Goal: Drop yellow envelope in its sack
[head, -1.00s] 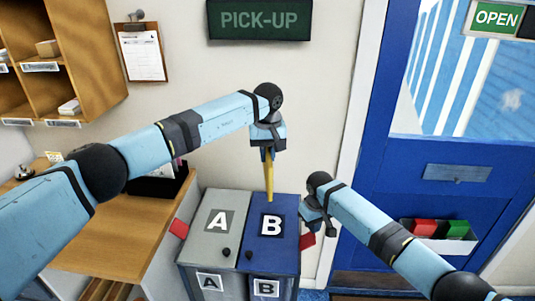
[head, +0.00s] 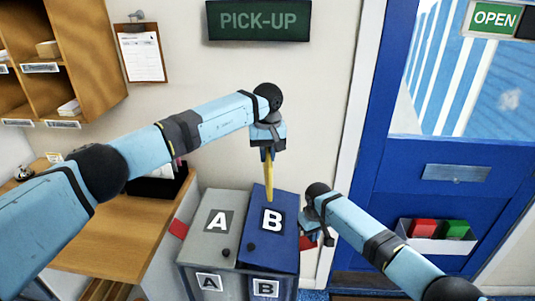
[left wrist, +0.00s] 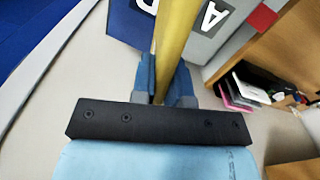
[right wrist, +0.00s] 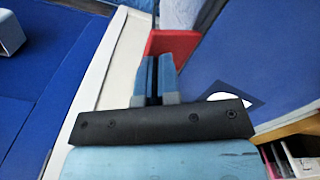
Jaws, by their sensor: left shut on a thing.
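The yellow envelope (head: 269,178) hangs upright, seen nearly edge-on, from my left gripper (head: 267,148), which is shut on it. Its lower end shows just above or in front of the blue box lid B (head: 285,222); I cannot tell if it touches. In the left wrist view the envelope (left wrist: 172,40) runs between the fingers. Lid B looks slightly tilted up. My right gripper (head: 318,235) is at its right side, with fingers close together and a red tab (right wrist: 172,42) at their tips. No sack shows; the box insides are hidden.
The grey box lid A (head: 218,212) lies shut left of B, with a red tab (head: 179,228) on its left. A wooden counter (head: 110,245) stands further left. A blue door (head: 455,195) with a bin of red and green items is at right.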

